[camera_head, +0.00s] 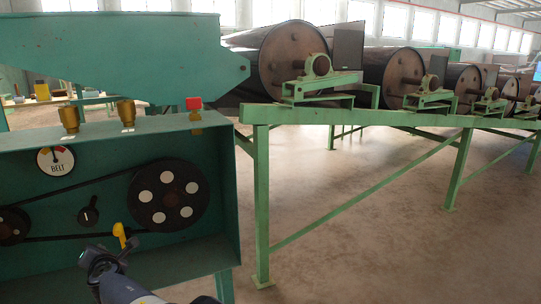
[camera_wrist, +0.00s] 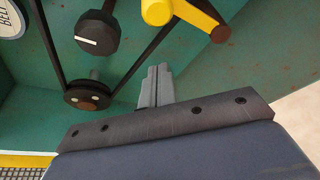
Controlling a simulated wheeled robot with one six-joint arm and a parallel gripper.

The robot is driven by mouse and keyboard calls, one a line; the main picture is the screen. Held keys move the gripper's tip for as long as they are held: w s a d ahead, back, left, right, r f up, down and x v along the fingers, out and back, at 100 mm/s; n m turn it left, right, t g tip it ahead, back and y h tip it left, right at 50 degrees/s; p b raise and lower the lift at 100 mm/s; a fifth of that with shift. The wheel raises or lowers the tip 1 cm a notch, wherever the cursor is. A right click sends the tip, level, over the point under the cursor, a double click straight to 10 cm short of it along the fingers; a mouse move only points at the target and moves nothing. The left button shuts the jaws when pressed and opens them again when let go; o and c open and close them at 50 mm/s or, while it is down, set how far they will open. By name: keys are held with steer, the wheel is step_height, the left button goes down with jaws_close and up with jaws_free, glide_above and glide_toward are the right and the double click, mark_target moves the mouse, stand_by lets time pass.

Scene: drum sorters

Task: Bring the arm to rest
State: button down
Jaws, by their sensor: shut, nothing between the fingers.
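My gripper (camera_wrist: 157,72) shows in the wrist view with its two grey fingers pressed together and nothing between them. It points toward the green panel with the belt drive, below the yellow lever (camera_wrist: 185,12) and the black knob (camera_wrist: 97,32). A gap to the lever shows in the wrist view. In the head view my arm reaches in from the bottom edge, and its end is just below the yellow lever (camera_head: 120,234). The fingertips are hard to make out there.
The green machine box (camera_head: 228,215) holds a large pulley (camera_head: 168,196), a black belt and a BELT gauge (camera_head: 55,160). A red button (camera_head: 193,103) sits on its top edge. Green legs and braces stand to the right under a row of drums (camera_head: 292,60). Open floor lies beyond.

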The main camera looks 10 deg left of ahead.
steer(key=shift+w+a, duration=0.3)
steer(key=shift+s+d, duration=0.1)
stand_by(0.3)
